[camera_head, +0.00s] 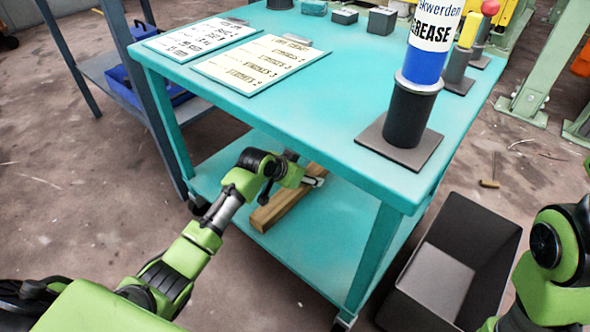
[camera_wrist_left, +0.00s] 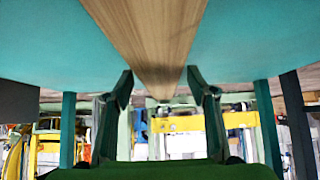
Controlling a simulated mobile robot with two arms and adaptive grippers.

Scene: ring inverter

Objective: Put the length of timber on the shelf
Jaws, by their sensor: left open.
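The length of timber (camera_head: 272,213) is a brown wooden beam on the lower shelf (camera_head: 315,247) of a teal cart. Its near end is at the shelf's front-left edge, and my arm partly covers its far part. My left gripper (camera_head: 310,181) is under the tabletop, over the timber. In the left wrist view the open fingers (camera_wrist_left: 160,75) stand apart on both sides of the timber (camera_wrist_left: 150,35), which seems to rest against the teal surface; contact with the fingers cannot be told. My right arm shows at the right edge, but its gripper is out of view.
The cart top (camera_head: 300,110) holds paper sheets (camera_head: 262,62), a blue grease cartridge (camera_head: 425,65) in a black holder (camera_head: 408,115), and small blocks. A dark open bin (camera_head: 460,250) stands on the floor at right. Cart legs flank the lower shelf.

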